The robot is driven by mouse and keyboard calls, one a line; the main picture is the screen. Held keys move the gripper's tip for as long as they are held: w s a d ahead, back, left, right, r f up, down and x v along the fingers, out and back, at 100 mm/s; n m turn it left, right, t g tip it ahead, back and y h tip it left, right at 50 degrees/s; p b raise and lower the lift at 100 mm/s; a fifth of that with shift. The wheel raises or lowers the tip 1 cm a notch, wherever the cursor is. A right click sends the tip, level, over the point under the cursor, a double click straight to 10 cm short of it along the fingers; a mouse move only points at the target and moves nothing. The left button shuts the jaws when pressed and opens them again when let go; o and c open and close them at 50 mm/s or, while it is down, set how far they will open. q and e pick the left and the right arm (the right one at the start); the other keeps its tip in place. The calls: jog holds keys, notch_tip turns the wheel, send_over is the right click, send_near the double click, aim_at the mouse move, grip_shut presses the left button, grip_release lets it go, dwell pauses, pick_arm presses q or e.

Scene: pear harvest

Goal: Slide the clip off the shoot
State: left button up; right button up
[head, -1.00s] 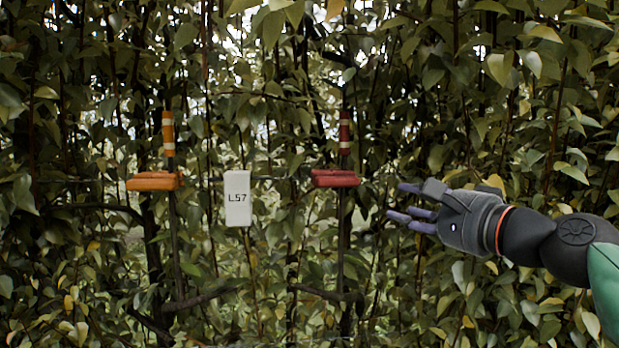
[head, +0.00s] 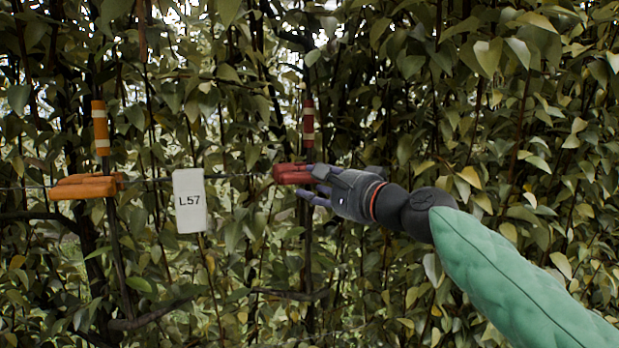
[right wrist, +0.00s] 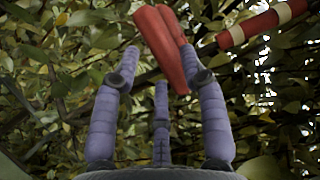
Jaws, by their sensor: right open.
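A red clip (head: 288,174) sits on a thin upright shoot with a red and cream banded sleeve (head: 308,124) above it. An orange clip (head: 85,187) sits on another shoot at the left, below an orange and white banded sleeve (head: 101,128). My right gripper (head: 311,182) is open, its fingertips at the right end of the red clip. In the right wrist view, the red clip (right wrist: 162,45) lies between and beyond the spread fingers, nearer the right one; I cannot tell whether they touch. My left gripper is not in view.
A white tag marked L57 (head: 189,200) hangs between the two shoots, near a thin horizontal wire. Dense leaves and branches fill the background. A thicker bare branch (head: 150,316) crosses low at the left.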

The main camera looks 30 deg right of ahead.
jog(key=shift+w+a, duration=0.15)
jog(key=shift+w, duration=0.75)
jog(key=shift+w, duration=0.1)
